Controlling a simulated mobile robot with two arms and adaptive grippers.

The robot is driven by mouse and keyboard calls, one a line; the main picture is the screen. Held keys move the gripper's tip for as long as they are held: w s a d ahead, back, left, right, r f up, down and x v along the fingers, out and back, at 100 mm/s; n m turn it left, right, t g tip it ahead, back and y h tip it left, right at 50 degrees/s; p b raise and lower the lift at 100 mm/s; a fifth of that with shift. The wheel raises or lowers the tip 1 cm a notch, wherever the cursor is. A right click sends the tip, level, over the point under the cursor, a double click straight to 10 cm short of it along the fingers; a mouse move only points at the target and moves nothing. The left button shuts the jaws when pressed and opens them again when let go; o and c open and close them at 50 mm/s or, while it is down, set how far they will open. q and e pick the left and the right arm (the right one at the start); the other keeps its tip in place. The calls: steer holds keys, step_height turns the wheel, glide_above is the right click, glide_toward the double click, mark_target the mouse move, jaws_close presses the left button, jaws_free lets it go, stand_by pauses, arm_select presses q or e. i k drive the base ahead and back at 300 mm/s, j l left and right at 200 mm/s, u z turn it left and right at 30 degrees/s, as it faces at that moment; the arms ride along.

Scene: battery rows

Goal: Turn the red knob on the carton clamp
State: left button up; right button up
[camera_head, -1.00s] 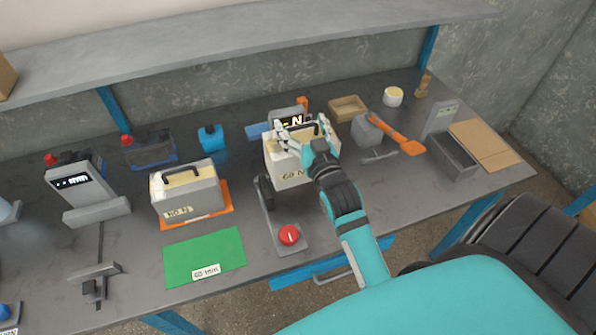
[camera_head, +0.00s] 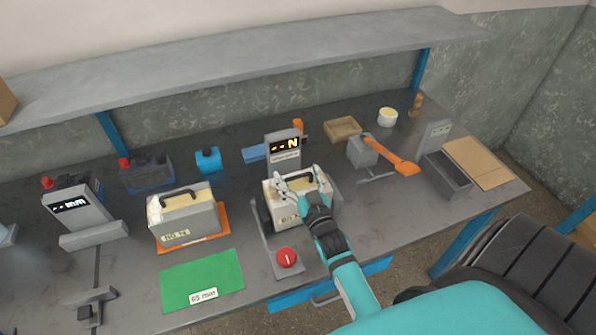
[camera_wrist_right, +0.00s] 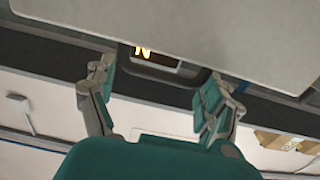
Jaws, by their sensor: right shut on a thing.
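The red knob (camera_head: 286,257) sits at the near end of the grey clamp base (camera_head: 263,240). A grey and cream carton (camera_head: 274,213) with a black handle is at the far part of the base, beside a black clamp pad (camera_head: 264,214). A display (camera_head: 283,145) showing "N" stands behind it. My right gripper (camera_head: 298,184) is over the carton and shut on it near the handle; its fingers partly hide the top and label. I cannot tell if the carton bears on the base. In the wrist view, the finger pads (camera_wrist_right: 155,95) stand apart. My left gripper is out of view.
A similar handled box (camera_head: 188,226) stands on an orange mat to the left. A green mat (camera_head: 200,278) lies in front of it. An orange-handled tool (camera_head: 392,157) and a grey bin (camera_head: 447,178) are to the right. A shelf (camera_head: 240,65) runs above the back.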

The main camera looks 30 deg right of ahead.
mark_target(286, 258)
steer(key=k+j, duration=0.15)
steer(key=k, duration=0.25)
steer(key=z, duration=0.9)
